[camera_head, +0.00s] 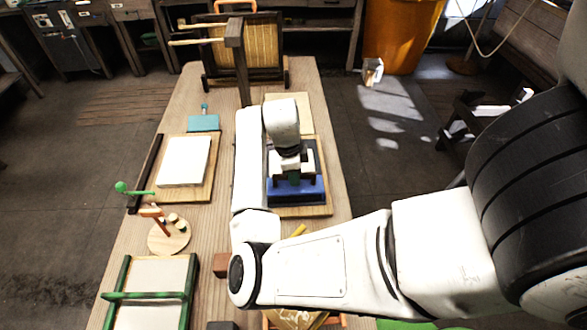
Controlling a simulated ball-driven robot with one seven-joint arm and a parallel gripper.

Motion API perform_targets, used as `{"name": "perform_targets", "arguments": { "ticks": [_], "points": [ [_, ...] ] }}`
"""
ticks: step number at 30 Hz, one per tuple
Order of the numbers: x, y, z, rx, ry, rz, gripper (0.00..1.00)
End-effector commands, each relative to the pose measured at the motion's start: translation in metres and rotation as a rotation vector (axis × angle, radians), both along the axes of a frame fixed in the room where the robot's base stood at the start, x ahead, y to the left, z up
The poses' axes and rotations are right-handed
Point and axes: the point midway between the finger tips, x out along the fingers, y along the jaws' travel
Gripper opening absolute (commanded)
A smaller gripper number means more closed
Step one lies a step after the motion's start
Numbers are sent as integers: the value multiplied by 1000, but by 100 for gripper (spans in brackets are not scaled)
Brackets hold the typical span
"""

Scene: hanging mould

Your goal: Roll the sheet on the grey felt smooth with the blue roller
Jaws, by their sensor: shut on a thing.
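My gripper (294,179) points down over the right-hand wooden board (318,211), with its fingers closed around a small green part that looks like a handle. Directly below is the wide blue roller (297,194), lying across the near part of the board. A dark grey patch, probably the grey felt, shows only as a thin strip around the gripper and roller. My gripper and arm hide most of it, and I cannot make out the sheet there. Whether the roller touches the surface under it cannot be told.
Left on the bench are a white slab on a board (185,162), a teal block (203,122), a green-knobbed rod (121,187), a round wooden stand (169,238) and a green-framed screen (150,285). A dark post (237,60) and a framed mould (262,50) stand at the back.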

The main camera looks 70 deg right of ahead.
Motion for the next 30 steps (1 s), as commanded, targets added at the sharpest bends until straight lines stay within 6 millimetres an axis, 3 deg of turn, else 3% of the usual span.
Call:
{"name": "perform_targets", "arguments": {
  "ticks": [13, 30],
  "points": [
    [-1, 3, 5, -3, -1, -1, 0],
    [-1, 2, 55, -4, -1, -2, 0]
  ]
}}
